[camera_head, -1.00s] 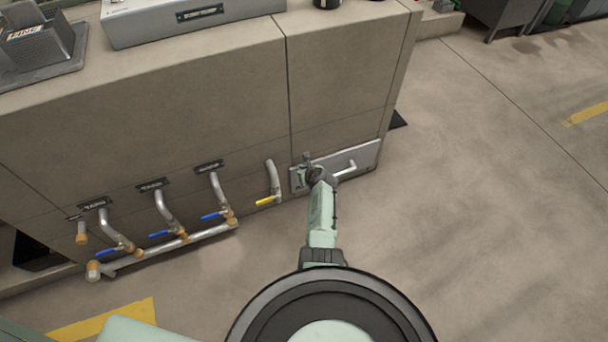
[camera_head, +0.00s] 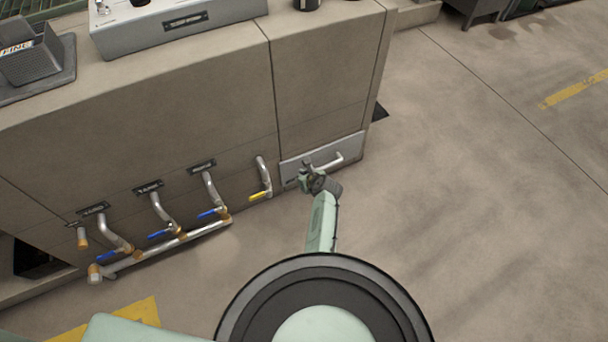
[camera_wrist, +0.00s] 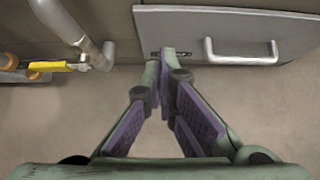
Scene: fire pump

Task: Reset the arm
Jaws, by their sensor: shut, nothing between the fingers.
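My gripper (camera_wrist: 160,75) fills the lower middle of the wrist view, with its two purple-padded fingers close together at the tips and nothing between them. In the head view my gripper (camera_head: 303,178) is small, at the end of my arm, in front of the low grey panel (camera_head: 335,152) with a bar handle. The panel also shows in the wrist view (camera_wrist: 180,22), with its handle (camera_wrist: 242,58) to the right of my fingertips. The fingertips overlap the panel's lower edge in the wrist view; I cannot tell whether they touch it.
A pipe with a yellow-handled valve (camera_head: 258,195) stands just left of the panel. Several pipes with blue handles (camera_head: 207,213) join a low horizontal pipe (camera_head: 165,250) further left. A beige cabinet (camera_head: 160,110) rises behind. The concrete floor (camera_head: 460,210) at right is clear.

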